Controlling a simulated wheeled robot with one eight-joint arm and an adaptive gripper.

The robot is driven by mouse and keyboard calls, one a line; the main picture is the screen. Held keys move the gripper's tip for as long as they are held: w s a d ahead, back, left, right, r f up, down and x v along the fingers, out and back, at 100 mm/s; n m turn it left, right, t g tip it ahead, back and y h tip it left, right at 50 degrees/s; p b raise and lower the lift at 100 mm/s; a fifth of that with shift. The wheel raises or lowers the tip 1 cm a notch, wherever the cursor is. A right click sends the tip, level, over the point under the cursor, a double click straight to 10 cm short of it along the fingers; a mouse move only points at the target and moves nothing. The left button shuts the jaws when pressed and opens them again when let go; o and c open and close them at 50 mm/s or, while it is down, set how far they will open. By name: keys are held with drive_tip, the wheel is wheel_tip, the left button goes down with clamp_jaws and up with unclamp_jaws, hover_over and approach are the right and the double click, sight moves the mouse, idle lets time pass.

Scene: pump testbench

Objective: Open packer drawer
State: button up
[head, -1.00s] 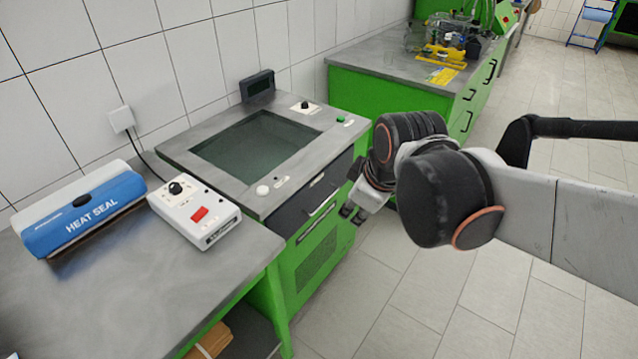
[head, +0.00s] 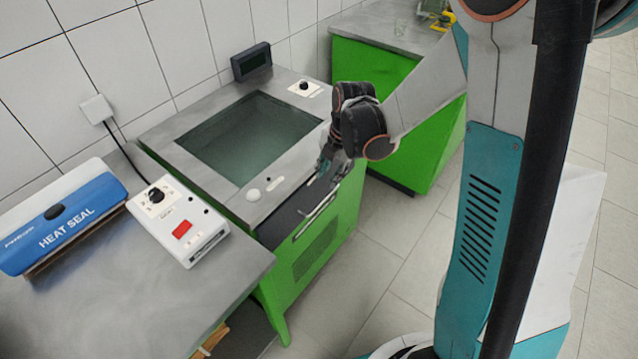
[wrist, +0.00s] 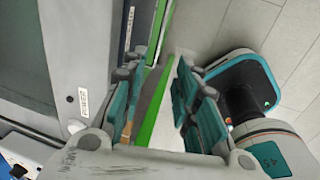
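The packer (head: 165,140) is a green cabinet with a grey top and a dark glass window. Its drawer has a dark front (head: 275,230) and a long metal handle (head: 318,213). I cannot tell whether the drawer is fully shut. My gripper (head: 322,170) is at the far right end of the dark front, above and behind the handle in the head view. In the wrist view my gripper (wrist: 158,95) has its teal-padded fingers apart with nothing held between them. Part of the packer's green front (wrist: 160,25) and the floor show past the fingers.
A blue heat sealer (head: 65,215) and white control box (head: 178,222) stand on the left table. A green bench (head: 370,75) stands beyond the packer. Floor (head: 385,240) is clear in front of the packer.

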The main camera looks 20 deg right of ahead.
sight(321, 203)
drive_tip(key=f+b, duration=0.1)
drive_tip(key=f, duration=0.3)
drive_tip(key=w+a+f+b, duration=0.1)
drive_tip(key=f+b, duration=0.1)
drive_tip(key=f, duration=0.3)
drive_tip(key=w+f+b, duration=0.1)
drive_tip(key=f+b, duration=0.1)
drive_tip(key=f, duration=0.2)
drive_tip(key=shift+a+f, duration=0.3)
clamp_jaws()
